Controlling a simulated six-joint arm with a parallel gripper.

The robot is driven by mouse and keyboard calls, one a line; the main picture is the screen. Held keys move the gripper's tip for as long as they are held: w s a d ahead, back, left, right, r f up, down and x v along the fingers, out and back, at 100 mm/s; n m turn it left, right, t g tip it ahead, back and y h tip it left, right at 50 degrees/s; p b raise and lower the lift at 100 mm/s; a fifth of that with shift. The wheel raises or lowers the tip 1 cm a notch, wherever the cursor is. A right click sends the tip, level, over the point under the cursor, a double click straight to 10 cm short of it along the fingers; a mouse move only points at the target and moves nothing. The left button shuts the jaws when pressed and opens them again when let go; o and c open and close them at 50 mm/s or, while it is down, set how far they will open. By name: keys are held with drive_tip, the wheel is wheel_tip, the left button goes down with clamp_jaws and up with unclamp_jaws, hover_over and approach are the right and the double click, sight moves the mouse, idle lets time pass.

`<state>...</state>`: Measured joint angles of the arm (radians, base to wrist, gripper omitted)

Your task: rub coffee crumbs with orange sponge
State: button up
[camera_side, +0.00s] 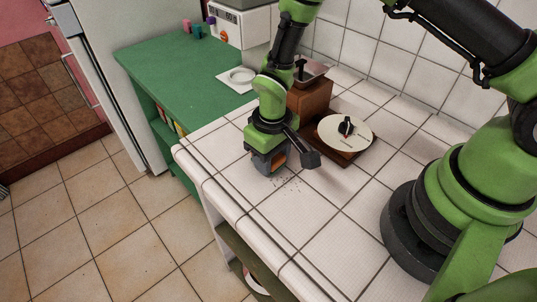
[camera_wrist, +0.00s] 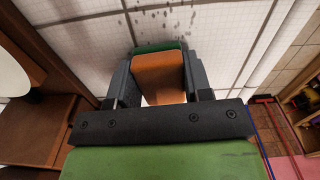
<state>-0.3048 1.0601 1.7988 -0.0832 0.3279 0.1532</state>
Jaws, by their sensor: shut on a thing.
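An orange sponge with a green layer on its far side (camera_wrist: 160,74) is between the fingers of my gripper (camera_wrist: 160,80) in the wrist view. My gripper is shut on it. In the side view my gripper (camera_side: 270,163) points down at the white tiled counter, and the sponge is mostly hidden behind it. In the wrist view the crumbs (camera_wrist: 168,20) show beyond the sponge. I cannot tell whether the sponge touches the counter.
A wooden coffee grinder (camera_side: 310,98) stands behind my gripper. A round white dial on a wooden base (camera_side: 345,133) is to its right. The counter's front edge (camera_side: 225,197) is close on the left. Bare tiles (camera_side: 330,215) lie toward the lower right.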

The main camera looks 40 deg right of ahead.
sight(293, 183)
drive_tip(key=shift+s, duration=4.7)
drive_tip(key=shift+w+r, duration=0.15)
drive_tip(key=shift+w, duration=1.55)
drive_tip(key=shift+w+r, duration=0.1)
drive_tip(key=shift+w, duration=2.95)
drive_tip(key=shift+w+f, duration=0.2)
drive_tip(key=shift+w, duration=0.15)
drive_tip(key=shift+w+r, duration=0.25)
drive_tip(key=shift+w, duration=0.05)
drive_tip(key=shift+s+r, duration=0.15)
drive_tip(key=shift+r, duration=3.6)
